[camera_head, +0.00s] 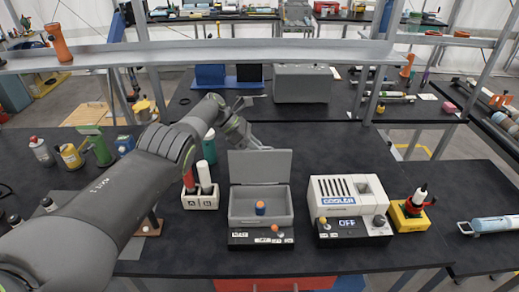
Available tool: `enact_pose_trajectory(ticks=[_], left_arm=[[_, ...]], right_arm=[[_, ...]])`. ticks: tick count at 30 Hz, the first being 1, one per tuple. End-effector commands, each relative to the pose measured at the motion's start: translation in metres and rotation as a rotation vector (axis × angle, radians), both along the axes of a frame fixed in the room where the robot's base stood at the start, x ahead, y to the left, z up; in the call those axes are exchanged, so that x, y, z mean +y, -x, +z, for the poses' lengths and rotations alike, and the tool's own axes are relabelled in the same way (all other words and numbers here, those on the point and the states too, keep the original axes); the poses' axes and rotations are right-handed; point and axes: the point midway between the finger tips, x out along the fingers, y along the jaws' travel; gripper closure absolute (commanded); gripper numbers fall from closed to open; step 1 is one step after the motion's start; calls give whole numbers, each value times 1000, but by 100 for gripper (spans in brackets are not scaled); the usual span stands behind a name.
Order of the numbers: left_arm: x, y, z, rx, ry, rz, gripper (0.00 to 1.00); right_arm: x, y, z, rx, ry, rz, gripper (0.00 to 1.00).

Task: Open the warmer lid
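The warmer (236,222) is a grey box on a dark control base, at the middle of the front bench. Its lid (259,166) stands raised, nearly upright, along the back edge, so the box is open. A small blue and orange item (260,208) shows inside. My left gripper (262,122) is above and behind the lid; its fingers look spread, with nothing seen between them. It appears apart from the lid. My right gripper is not in view.
A white cooler (326,203) stands right of the warmer, with a yellow holder (408,218) beyond it. A white rack (200,201) with tubes stands left of the warmer. A grey shelf (200,54) crosses above the bench. The bench is clear behind the cooler.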

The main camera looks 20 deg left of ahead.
Motion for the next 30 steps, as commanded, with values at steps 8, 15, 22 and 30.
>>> enact_pose_trajectory(ticks=[8, 15, 22, 30], left_arm=[[38, 2, 39, -2, -2, 3, 80], [81, 5, 76, -3, -2, 3, 80], [110, 7, 98, 1, -1, 0, 80], [121, 8, 112, 1, 0, 1, 80]], right_arm=[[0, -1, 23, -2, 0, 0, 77], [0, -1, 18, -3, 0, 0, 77], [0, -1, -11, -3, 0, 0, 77], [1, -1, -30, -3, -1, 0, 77]])
